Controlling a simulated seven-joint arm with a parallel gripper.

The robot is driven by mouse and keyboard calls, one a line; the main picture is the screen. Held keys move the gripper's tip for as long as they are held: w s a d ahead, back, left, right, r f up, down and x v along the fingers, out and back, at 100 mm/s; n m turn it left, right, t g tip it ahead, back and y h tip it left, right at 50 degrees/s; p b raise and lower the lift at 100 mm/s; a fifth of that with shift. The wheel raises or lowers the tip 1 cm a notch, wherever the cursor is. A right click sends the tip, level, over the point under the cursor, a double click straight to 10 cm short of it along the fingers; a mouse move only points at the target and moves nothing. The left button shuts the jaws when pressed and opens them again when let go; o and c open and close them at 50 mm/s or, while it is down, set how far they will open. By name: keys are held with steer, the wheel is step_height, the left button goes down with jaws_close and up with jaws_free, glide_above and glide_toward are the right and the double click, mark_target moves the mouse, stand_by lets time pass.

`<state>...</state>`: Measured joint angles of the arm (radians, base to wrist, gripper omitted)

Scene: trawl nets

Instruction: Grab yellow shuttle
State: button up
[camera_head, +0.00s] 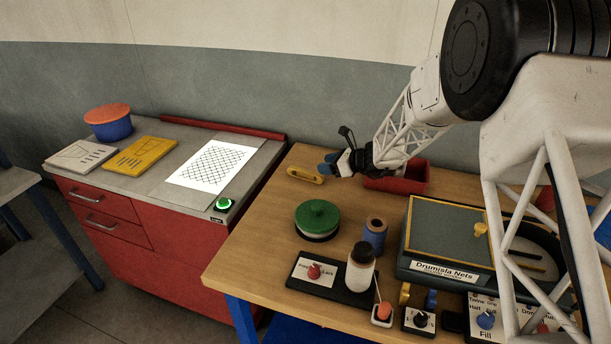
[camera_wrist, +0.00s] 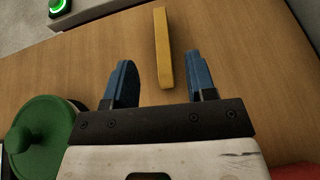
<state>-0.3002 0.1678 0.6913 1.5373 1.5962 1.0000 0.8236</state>
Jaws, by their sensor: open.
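The yellow shuttle (camera_head: 305,175) is a flat, narrow bar lying on the wooden table near its back left edge. In the wrist view the yellow shuttle (camera_wrist: 162,48) runs away from the camera, with its near end between and just ahead of the fingertips. My gripper (camera_head: 329,164) is open and empty beside the right end of the shuttle in the head view. In the wrist view my gripper (camera_wrist: 163,82) shows two blue fingers spread apart, one on each side of the shuttle's line. I cannot tell the exact height of the fingers above the table.
A green-lidded round container (camera_head: 317,216) stands left of the gripper in the wrist view. A red bin (camera_head: 405,178) sits behind my wrist. A blue spool (camera_head: 374,236) and a white jar (camera_head: 360,268) stand nearer the front. The wood around the shuttle is clear.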

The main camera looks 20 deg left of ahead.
mark_target(320, 176)
steer(key=shift+f, duration=0.7)
step_height(320, 176, down, 3)
steer(key=shift+f, duration=0.2)
steer(key=shift+w+a+f, duration=0.1)
steer(key=shift+a, duration=0.6)
steer(key=shift+a+f, duration=0.3)
steer(key=shift+a, duration=0.35)
jaws_close()
steer(key=shift+w, duration=0.1)
steer(key=shift+r, duration=5)
